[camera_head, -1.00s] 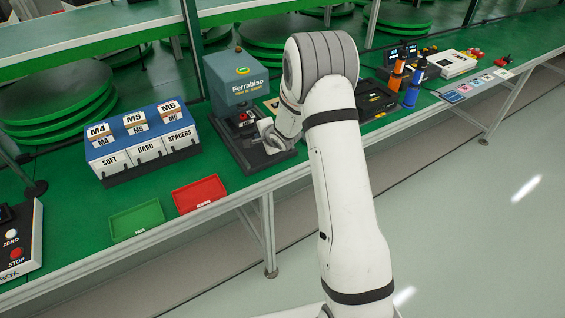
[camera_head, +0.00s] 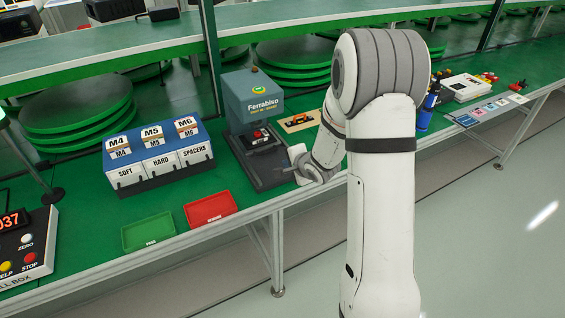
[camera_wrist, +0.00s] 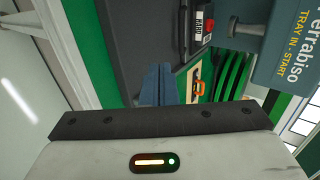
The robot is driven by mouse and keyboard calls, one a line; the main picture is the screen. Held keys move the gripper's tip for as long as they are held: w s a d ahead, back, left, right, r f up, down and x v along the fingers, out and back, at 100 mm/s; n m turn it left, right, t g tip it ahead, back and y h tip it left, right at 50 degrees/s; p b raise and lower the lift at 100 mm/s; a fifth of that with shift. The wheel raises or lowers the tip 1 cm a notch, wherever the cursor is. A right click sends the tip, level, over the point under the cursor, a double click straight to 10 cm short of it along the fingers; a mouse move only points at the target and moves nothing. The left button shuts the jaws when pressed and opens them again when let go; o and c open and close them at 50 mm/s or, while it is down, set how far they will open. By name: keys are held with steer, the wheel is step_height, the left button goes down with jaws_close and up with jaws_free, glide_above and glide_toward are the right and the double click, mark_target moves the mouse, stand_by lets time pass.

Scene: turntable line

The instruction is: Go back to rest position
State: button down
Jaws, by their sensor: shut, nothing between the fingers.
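My arm stands upright on the right of the head view, and its wrist reaches left toward the grey Ferrabiso press (camera_head: 252,100). My gripper (camera_wrist: 157,72) shows in the wrist view as two blue-grey fingers closed together with nothing between them. In the head view my gripper (camera_head: 283,170) is small, beside the front right of the press base. The press also shows in the wrist view (camera_wrist: 285,50), at the upper right. My arm hides part of the table behind it.
Left of the press stands a blue bin block (camera_head: 158,157) labelled SOFT, HARD and SPACERS. A green tray (camera_head: 148,231) and a red tray (camera_head: 209,207) lie at the table's front edge. A control box (camera_head: 25,250) is at far left. The floor at right is clear.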

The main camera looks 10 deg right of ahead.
steer(key=shift+s+d+r, duration=0.15)
steer(key=shift+s+r, duration=0.15)
steer(key=shift+s, duration=0.1)
steer(key=s+d+r+n+g+h, duration=0.1)
steer(key=s+d+r+n+h, duration=0.15)
steer(key=s+r, duration=0.25)
steer(key=s+d+r+n+g+h, duration=0.2)
steer(key=s+r+n, duration=0.1)
steer(key=s+r, duration=0.25)
steer(key=s+a+r+n+g, duration=0.1)
steer(key=s+n, duration=0.2)
steer(key=s, duration=0.4)
steer(key=s+a+r+n+g, duration=0.1)
steer(key=s+r+n+g, duration=0.1)
steer(key=s, duration=0.5)
steer(key=s+a+r+n+g+y, duration=0.1)
steer(key=s+r+n, duration=0.1)
steer(key=s, duration=0.5)
steer(key=shift+n, duration=0.85)
